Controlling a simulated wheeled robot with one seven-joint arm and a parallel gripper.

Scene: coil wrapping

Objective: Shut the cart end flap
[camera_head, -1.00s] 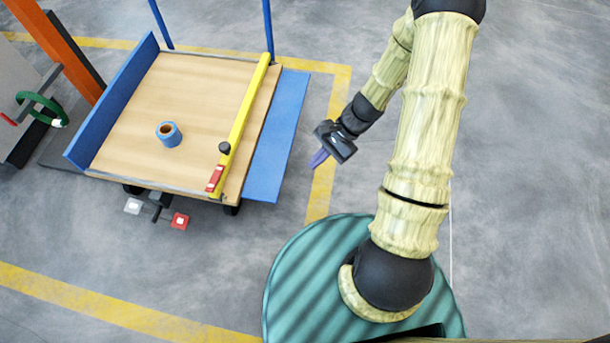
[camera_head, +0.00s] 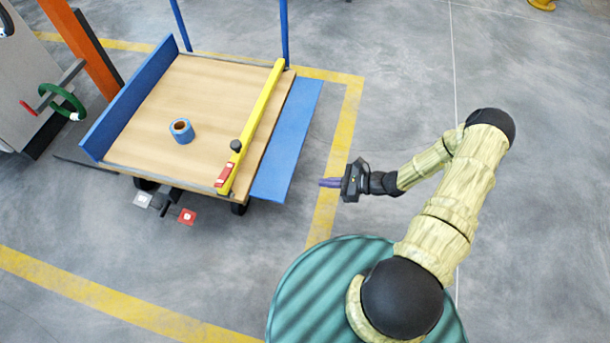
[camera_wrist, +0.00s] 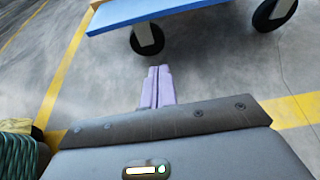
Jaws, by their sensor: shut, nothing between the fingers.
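The cart (camera_head: 150,165) has a wooden deck. Its blue end flap (camera_head: 287,140) hangs out at the right side of the deck, folded down and roughly flat. A raised blue panel (camera_head: 130,95) stands at the opposite end. My gripper (camera_head: 322,182) is right of the flap, apart from it, with its purple fingers pointing left towards the cart. In the wrist view the fingers (camera_wrist: 157,86) are together and empty, and the flap's blue edge (camera_wrist: 150,12) shows above and beyond them.
A yellow bar (camera_head: 252,125) with a black knob lies along the deck beside the flap. A blue tape roll (camera_head: 182,131) stands on the deck. Red and white pedals (camera_head: 187,216) stick out at the cart's front. Open floor lies right of the flap.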

